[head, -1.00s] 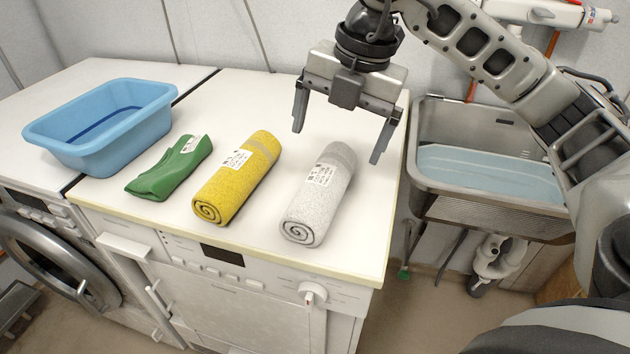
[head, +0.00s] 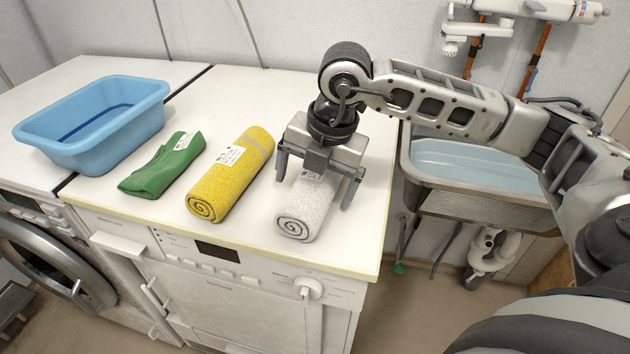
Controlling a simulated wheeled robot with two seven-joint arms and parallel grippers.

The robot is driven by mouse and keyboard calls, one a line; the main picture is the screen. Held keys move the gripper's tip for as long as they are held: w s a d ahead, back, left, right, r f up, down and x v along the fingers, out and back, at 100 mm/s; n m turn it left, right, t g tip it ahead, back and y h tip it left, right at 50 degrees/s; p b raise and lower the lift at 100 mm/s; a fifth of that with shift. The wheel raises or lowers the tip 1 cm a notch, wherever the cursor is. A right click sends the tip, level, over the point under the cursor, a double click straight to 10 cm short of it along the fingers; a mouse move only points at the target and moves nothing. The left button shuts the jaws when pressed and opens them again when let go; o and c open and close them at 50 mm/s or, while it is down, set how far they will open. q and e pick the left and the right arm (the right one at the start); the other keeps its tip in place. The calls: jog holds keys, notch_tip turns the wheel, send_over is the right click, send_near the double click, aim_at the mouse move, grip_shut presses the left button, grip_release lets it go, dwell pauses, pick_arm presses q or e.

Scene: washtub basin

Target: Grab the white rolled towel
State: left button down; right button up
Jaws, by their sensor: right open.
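The white rolled towel (head: 299,216) lies on the white worktop, its spiral end facing the front edge. My right gripper (head: 314,194) is over the towel from above. Its jaws are open, with one finger on the left side of the towel and the other on the right side. The gripper body hides the back part of the towel. I cannot tell whether the fingers touch it. My left gripper is not in view.
A yellow rolled towel (head: 231,176) lies just left of the white one. A green folded cloth (head: 161,166) and a blue basin (head: 95,128) stand further left. A metal sink (head: 470,192) is at the right, past the worktop's edge (head: 340,268).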

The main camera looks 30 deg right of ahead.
jog(key=c, duration=1.2)
jog(key=shift+o, duration=0.2)
jog(key=shift+r, duration=0.1)
